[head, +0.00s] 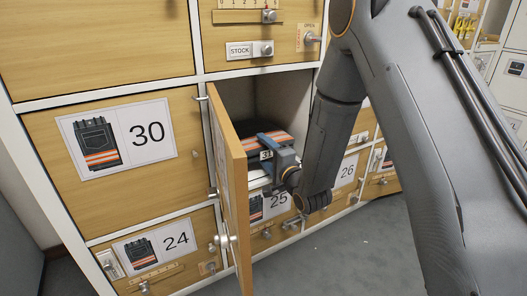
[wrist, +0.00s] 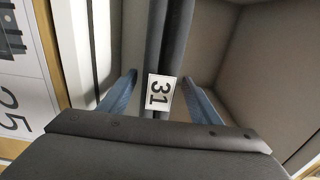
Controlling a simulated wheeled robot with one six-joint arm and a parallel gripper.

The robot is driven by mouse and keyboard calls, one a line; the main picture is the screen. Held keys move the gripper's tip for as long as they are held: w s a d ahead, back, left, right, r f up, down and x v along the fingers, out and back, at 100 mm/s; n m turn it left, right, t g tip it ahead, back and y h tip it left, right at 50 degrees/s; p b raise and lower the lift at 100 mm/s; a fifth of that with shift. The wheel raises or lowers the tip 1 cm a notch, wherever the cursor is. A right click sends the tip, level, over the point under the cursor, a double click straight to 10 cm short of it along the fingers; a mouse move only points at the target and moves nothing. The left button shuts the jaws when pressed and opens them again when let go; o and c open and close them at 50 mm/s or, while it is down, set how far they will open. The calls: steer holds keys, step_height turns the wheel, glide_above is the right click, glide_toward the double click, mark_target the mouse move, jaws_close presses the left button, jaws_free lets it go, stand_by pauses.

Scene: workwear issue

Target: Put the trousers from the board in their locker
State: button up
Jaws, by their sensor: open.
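The folded dark trousers (head: 282,143) with orange-and-silver stripes lie inside an open locker compartment (head: 284,95). A white tag (head: 266,155) reading 31 is on their near edge; the tag also shows in the wrist view (wrist: 160,91). The compartment's wooden door (head: 236,185) stands open toward me, its front hard to read. My gripper (head: 270,148) reaches into the compartment. In the wrist view my gripper (wrist: 160,77) has its blue fingers apart, one on each side of the dark folded edge (wrist: 172,45), with gaps visible. The trousers' far part is hidden.
Closed door 30 (head: 139,132) is left of the opening, door 24 (head: 164,244) below left, doors 25 (head: 279,203) and 26 (head: 346,170) below and right. The open door's edge stands close left of my arm. Grey floor is clear.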

steer(key=shift+r, duration=0.1)
steer(key=shift+s+d, duration=0.1)
steer(key=shift+s, duration=0.05)
steer(key=p+v, duration=0.5)
steer(key=v, duration=0.6)
steer(key=shift+s, duration=0.3)
